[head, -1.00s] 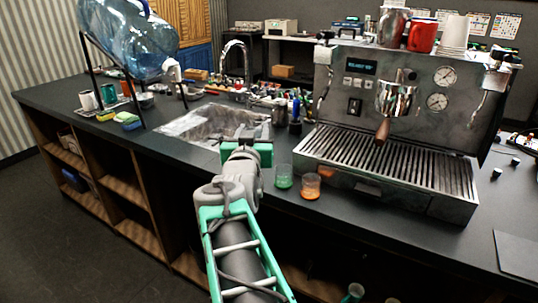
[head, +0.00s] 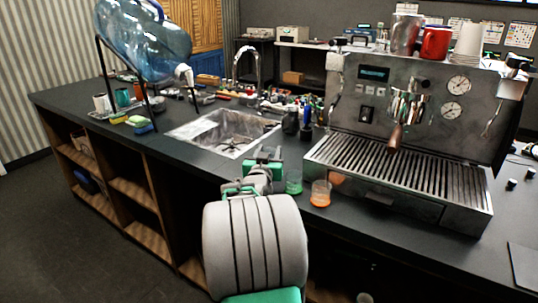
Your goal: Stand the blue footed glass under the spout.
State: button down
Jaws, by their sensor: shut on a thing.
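My gripper (head: 264,160) is at the counter's front edge, just left of two small glasses, seen from behind. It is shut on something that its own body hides. I cannot make out a blue footed glass anywhere. A green-tinted glass (head: 293,183) stands right of my gripper, with an orange-tinted glass (head: 320,194) beside it. The espresso machine (head: 345,105) has a group head with a dark handle (head: 395,137) above its slatted drip tray (head: 440,183). A large water bottle (head: 142,40) on a stand at the left has a white tap (head: 184,74). Nothing stands visibly under either outlet.
A sink (head: 225,130) with a curved faucet (head: 248,55) lies beyond my gripper. Sponges (head: 138,123) and mugs sit near the bottle stand. Dark bottles (head: 291,122) stand between sink and machine. Counter left of the sink is partly clear.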

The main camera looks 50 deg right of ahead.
jog(key=shift+f+b, duration=0.3)
jog(key=shift+f, duration=0.2)
jog(key=c, duration=0.8)
grip_release()
jog(key=shift+r, duration=0.1)
jog(key=shift+o, duration=0.2)
